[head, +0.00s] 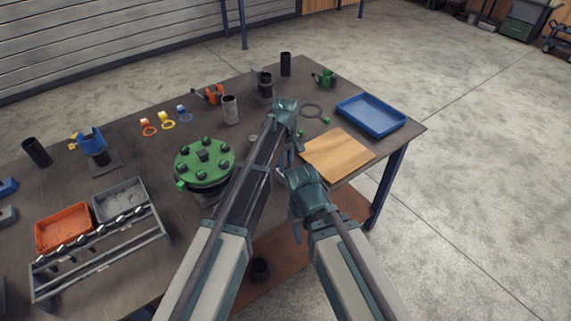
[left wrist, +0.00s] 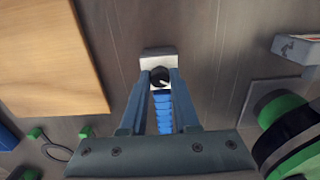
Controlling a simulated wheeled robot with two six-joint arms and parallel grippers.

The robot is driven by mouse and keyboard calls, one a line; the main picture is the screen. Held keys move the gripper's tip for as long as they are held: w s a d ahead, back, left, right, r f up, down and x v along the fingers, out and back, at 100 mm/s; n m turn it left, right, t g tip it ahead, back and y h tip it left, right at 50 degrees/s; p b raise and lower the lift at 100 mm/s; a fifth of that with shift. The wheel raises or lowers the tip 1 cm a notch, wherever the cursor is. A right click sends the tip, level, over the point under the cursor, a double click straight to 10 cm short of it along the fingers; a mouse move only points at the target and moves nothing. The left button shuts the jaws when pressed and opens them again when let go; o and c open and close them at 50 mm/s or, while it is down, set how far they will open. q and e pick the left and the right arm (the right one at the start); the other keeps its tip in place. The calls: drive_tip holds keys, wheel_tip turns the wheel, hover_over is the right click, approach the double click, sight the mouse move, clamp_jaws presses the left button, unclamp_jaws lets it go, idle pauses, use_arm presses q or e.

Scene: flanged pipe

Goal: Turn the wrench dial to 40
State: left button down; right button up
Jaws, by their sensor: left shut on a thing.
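In the left wrist view, the wrench has a blue ribbed handle (left wrist: 163,118), a pale block at its end and a black round dial (left wrist: 160,77) with a white mark. The fingers of my left gripper (left wrist: 160,74) stand on both sides of the dial and are shut on it. No scale numbers can be read. In the head view, my left gripper (head: 293,150) is over the table beside the wooden board, and my arm hides the wrench. My right gripper (head: 297,228) hangs at the table's front edge, its fingers too unclear to judge. The green flanged pipe (head: 204,162) stands left of my left arm.
The wooden board (head: 337,153) and blue tray (head: 371,114) lie to the right. A dark ring (head: 312,111) lies behind the left gripper. An orange bin (head: 62,228), grey bin (head: 120,198) and a rack (head: 103,254) of several sockets stand at left.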

use_arm(q)
drive_tip(key=shift+m, duration=0.3)
drive_tip(key=m, duration=0.3)
drive_tip(key=shift+m, duration=0.4)
drive_tip(key=m, duration=0.3)
drive_tip(key=shift+m, duration=0.3)
drive_tip(key=m, duration=0.4)
drive_tip(key=shift+m, duration=1.8)
